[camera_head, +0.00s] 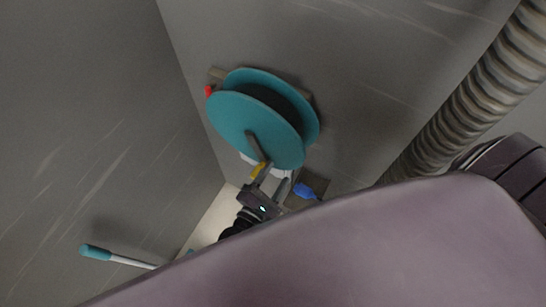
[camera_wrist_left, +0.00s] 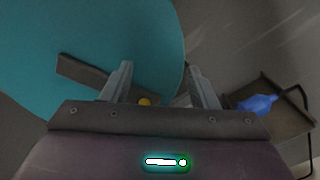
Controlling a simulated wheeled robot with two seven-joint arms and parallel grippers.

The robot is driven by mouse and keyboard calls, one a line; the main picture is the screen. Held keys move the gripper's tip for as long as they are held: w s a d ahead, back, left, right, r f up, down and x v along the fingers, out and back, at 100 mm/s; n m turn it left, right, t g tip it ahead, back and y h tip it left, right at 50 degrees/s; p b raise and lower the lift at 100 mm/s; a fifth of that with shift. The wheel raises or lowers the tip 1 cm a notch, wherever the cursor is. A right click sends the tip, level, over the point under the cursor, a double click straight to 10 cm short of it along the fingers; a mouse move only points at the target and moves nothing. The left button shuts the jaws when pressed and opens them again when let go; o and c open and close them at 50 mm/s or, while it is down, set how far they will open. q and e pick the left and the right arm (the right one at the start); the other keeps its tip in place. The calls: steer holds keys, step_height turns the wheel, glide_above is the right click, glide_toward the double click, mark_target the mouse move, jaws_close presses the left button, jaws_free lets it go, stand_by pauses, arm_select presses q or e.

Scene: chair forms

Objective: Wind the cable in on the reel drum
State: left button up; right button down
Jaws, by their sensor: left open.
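The reel drum (camera_head: 240,118) has two teal discs with a dark core between them, and stands against the grey wall. A dark crank arm (camera_head: 255,146) crosses its front disc and ends near a yellow knob (camera_head: 258,169). In the left wrist view the teal disc (camera_wrist_left: 60,25) fills the upper left, with the crank arm (camera_wrist_left: 82,70) across it. My left gripper (camera_head: 276,173) is open beside the yellow knob. In the wrist view the yellow knob (camera_wrist_left: 145,102) shows low between my open fingers (camera_wrist_left: 160,68), partly hidden. I cannot make out the cable. My right gripper is out of view.
A blue item (camera_head: 305,191) lies by a dark bracket or box right of the gripper; it also shows in the wrist view (camera_wrist_left: 257,104). A teal-gripped lever (camera_head: 96,252) sticks out at lower left. A ribbed hose (camera_head: 470,95) runs along the right. A red tip (camera_head: 208,91) sits left of the drum.

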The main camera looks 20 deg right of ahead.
arm_select(q)
steer(key=shift+o, duration=1)
steer(key=shift+s+d+r, duration=0.2)
steer(key=shift+s+d, duration=0.05)
steer(key=shift+d, duration=0.15)
steer(key=shift+s+a, duration=0.1)
steer(key=shift+a, duration=0.05)
steer(key=p+v, duration=0.4)
steer(key=v, duration=0.5)
steer(key=shift+a+p, duration=0.35)
steer(key=shift+a, duration=0.1)
